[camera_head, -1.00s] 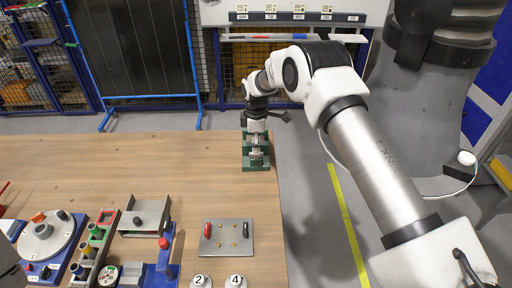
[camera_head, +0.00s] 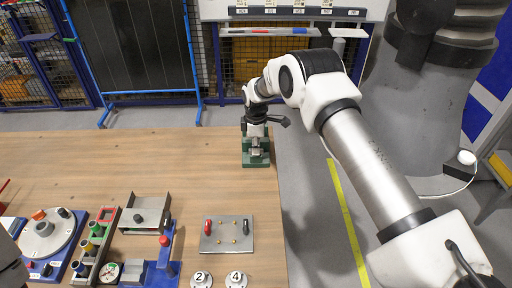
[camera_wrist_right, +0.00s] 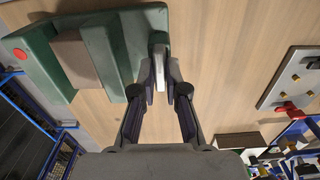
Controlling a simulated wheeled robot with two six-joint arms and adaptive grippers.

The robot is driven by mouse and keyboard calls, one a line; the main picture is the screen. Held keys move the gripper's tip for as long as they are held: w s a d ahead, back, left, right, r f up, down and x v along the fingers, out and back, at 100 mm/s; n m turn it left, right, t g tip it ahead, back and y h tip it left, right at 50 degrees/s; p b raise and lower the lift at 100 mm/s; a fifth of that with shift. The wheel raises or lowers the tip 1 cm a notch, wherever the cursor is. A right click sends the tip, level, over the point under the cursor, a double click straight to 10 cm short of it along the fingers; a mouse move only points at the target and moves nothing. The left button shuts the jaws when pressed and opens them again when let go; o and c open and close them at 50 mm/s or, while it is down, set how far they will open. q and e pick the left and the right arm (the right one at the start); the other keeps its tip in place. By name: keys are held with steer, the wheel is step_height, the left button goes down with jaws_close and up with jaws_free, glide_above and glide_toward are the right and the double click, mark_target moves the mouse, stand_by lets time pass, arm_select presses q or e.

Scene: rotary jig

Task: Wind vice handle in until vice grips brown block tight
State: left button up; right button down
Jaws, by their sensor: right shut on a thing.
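The green vice (camera_head: 256,158) stands at the far right corner of the wooden table. In the right wrist view the vice (camera_wrist_right: 38,52) fills the upper left, with the brown block (camera_wrist_right: 75,58) between its green jaws. I cannot tell whether both jaws press on the block. My right gripper (camera_wrist_right: 164,92) is shut on the grey vice handle (camera_wrist_right: 160,60), beside the outer face of the nearer jaw. In the head view my right gripper (camera_head: 255,142) is above the vice and hides part of it. My left gripper is not in view.
A metal plate (camera_head: 227,246) with red and black handles lies on the table, left of its right edge. Discs marked 2 (camera_head: 201,280) and 4 (camera_head: 236,280) are in front. A turntable jig (camera_head: 47,238) and other fixtures stand at left. The table's middle is clear.

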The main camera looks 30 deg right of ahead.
steer(key=shift+s+f, duration=0.1)
steer(key=shift+f, duration=0.15)
steer(key=shift+f+m+b, duration=0.1)
steer(key=shift+m+b, duration=0.55)
steer(key=shift+m, duration=0.45)
steer(key=shift+m+b, duration=0.35)
steer(key=shift+m, duration=0.45)
steer(key=m, duration=0.2)
steer(key=shift+s+m+b, duration=0.1)
steer(key=shift+m+b, duration=0.2)
steer(key=shift+m, duration=1.6)
steer(key=c, duration=1.2)
jaws_free()
